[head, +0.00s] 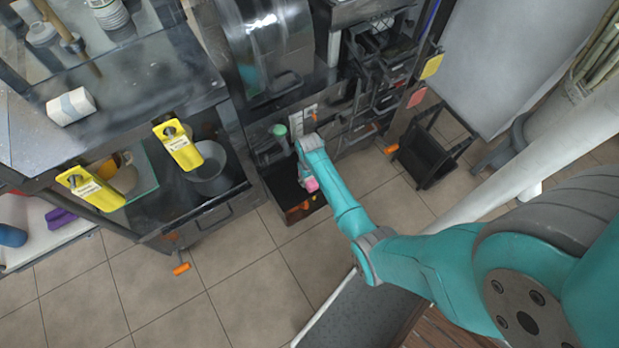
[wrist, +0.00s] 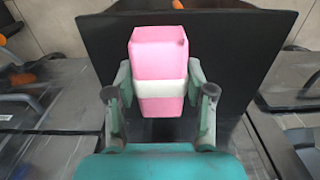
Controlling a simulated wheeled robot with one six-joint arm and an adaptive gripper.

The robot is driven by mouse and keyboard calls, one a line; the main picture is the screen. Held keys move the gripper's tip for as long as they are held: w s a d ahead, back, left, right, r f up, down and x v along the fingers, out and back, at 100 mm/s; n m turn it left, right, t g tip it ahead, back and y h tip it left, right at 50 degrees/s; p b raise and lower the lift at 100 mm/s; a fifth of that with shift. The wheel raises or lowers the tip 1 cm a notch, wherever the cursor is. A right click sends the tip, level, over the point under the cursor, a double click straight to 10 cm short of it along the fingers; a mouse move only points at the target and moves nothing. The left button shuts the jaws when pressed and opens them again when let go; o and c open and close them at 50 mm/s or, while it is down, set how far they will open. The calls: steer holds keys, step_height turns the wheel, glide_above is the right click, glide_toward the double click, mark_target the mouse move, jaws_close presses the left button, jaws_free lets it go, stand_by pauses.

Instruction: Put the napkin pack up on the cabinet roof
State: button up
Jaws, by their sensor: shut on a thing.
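The napkin pack (wrist: 160,55) is a pink block with a white band, seen upright in the wrist view. My gripper (wrist: 160,90) is shut on it, one finger on each side at the band. In the head view a small part of the pink pack (head: 312,184) shows at the end of my arm, above a dark open box or drawer. My arm hides much of the gripper there. A metal cabinet with a flat grey top (head: 130,80) stands at the left; I cannot tell whether this top is the cabinet roof.
A white roll (head: 72,106) lies on the left top. A grey pot (head: 207,168) sits below. The tiled floor (head: 230,280) in front is mostly clear.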

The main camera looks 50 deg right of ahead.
steer(key=o, duration=1.2)
steer(key=shift+f, duration=0.1)
step_height(320, 180, up, 12)
steer(key=s+a+n+t+h, duration=0.2)
steer(key=s+a+t, duration=0.5)
steer(key=s+a, duration=0.8)
steer(key=s+a+r+t, duration=0.3)
steer(key=s+r+t, duration=0.1)
steer(key=s+r, duration=0.6)
steer(key=shift+s+r+y, duration=0.2)
steer(key=shift+r+y, duration=0.2)
steer(key=shift+r, duration=0.45)
steer(key=shift+o, duration=0.5)
steer(key=s+a+r+t, duration=0.1)
steer(key=s+r+t, duration=0.1)
steer(key=r, duration=0.6)
steer(key=s+a+r+n+t+y, duration=0.1)
steer(key=s+r, duration=0.3)
steer(key=r, duration=0.4)
steer(key=shift+r+t, duration=0.35)
steer(key=shift+t, duration=0.15)
